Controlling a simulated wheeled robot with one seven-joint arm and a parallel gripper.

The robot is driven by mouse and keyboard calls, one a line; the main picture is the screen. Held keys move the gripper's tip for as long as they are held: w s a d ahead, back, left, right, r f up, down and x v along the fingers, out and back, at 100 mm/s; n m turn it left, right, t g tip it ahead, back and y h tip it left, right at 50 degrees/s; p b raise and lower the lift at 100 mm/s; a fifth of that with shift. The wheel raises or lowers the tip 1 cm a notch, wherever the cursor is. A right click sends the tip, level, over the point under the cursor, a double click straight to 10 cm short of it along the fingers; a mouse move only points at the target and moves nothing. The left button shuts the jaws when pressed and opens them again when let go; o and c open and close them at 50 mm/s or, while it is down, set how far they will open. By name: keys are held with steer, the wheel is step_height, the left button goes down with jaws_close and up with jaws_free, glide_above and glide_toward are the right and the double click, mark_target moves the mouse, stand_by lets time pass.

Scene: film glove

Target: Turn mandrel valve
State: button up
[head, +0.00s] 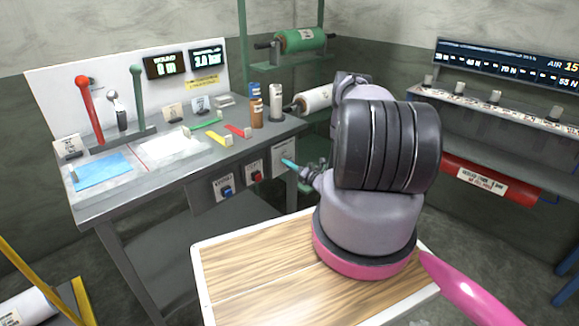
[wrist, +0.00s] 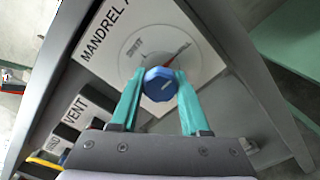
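The mandrel valve is a blue faceted knob (wrist: 160,84) on a round grey dial, set on a white plate (wrist: 115,35) lettered "MANDREL A…", the rest cut off. A thin red pointer mark runs up and right from the knob; the small dial lettering is hard to read. My gripper (wrist: 160,82) has teal fingers, one on each side of the knob, and they appear to touch it. In the head view my gripper (head: 290,164) reaches the white plate (head: 284,150) on the bench front; the knob is hidden there.
A grey bench (head: 180,165) carries levers, coloured strips and bottles on top. Other switch boxes (head: 223,187) sit left of the plate, and a "VENT" label (wrist: 75,110) shows close by. My arm blocks much of the head view. A wood-topped surface (head: 255,270) lies in front.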

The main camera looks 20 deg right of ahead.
jaws_close()
steer(key=n, duration=0.3)
steer(key=shift+n, duration=0.4)
steer(key=n, duration=0.3)
steer(key=shift+d+f+n, duration=0.1)
steer(key=shift+n, duration=0.2)
steer(key=n, duration=0.5)
steer(key=shift+d+n, duration=0.1)
steer(key=shift+n, duration=2.6)
